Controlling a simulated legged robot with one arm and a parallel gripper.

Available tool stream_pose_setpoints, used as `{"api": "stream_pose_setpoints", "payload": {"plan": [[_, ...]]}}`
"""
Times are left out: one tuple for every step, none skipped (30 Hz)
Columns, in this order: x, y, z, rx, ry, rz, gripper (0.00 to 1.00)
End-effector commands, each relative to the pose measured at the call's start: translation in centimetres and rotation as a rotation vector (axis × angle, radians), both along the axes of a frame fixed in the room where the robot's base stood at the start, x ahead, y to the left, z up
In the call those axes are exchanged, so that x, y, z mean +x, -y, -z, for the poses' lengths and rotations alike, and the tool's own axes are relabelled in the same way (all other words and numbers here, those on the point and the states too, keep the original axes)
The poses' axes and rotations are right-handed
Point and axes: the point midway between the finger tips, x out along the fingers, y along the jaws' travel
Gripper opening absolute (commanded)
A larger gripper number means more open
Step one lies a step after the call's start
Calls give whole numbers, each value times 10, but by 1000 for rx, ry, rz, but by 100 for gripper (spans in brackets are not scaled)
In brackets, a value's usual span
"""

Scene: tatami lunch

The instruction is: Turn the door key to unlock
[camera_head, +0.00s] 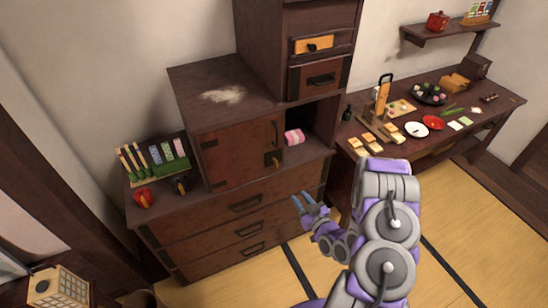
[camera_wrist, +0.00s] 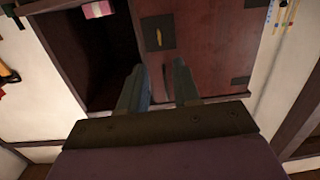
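The brass key (camera_head: 277,161) sits in a dark lock plate (camera_head: 267,158) on the reddish-brown cabinet door (camera_head: 232,157). The door looks closed. In the wrist view, which is upside down, the key (camera_wrist: 158,38) and its plate (camera_wrist: 150,24) show beyond the fingertips, near the top. My gripper (camera_head: 303,199) is in front of the cabinet, below and right of the key in the head view, apart from it. In the wrist view its two fingers (camera_wrist: 158,83) are spread with nothing between them.
A dark vertical handle (camera_head: 276,133) is on the door above the key. An open niche with a pink-and-white bundle (camera_head: 294,137) lies right of the door. Drawers (camera_head: 240,205) are below. A food-laden side table (camera_head: 470,100) stands right. Tatami floor is clear in front.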

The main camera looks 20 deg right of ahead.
Motion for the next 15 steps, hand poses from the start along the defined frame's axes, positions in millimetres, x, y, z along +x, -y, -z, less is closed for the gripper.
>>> {"api": "stream_pose_setpoints", "payload": {"plan": [[-4, 0, -3, 21, 26, 13, 32], [-5, 0, -4, 29, 41, 18, 32], [-7, 0, -4, 39, 54, 24, 32], [-7, 0, -5, 43, 61, 28, 32], [-7, 0, -5, 46, 68, 29, 32], [-7, 1, -6, 49, 74, 31, 32], [-6, 1, -6, 50, 77, 31, 32], [-4, 1, -6, 50, 78, 30, 32], [-1, 0, -6, 49, 77, 29, 32], [2, 0, -6, 47, 76, 29, 32], [5, 0, -6, 48, 76, 28, 32], [11, -1, -5, 47, 75, 27, 32], [15, -1, -5, 46, 75, 27, 32], [20, -2, -6, 47, 75, 26, 32], [26, -2, -6, 47, 76, 26, 32]]}}
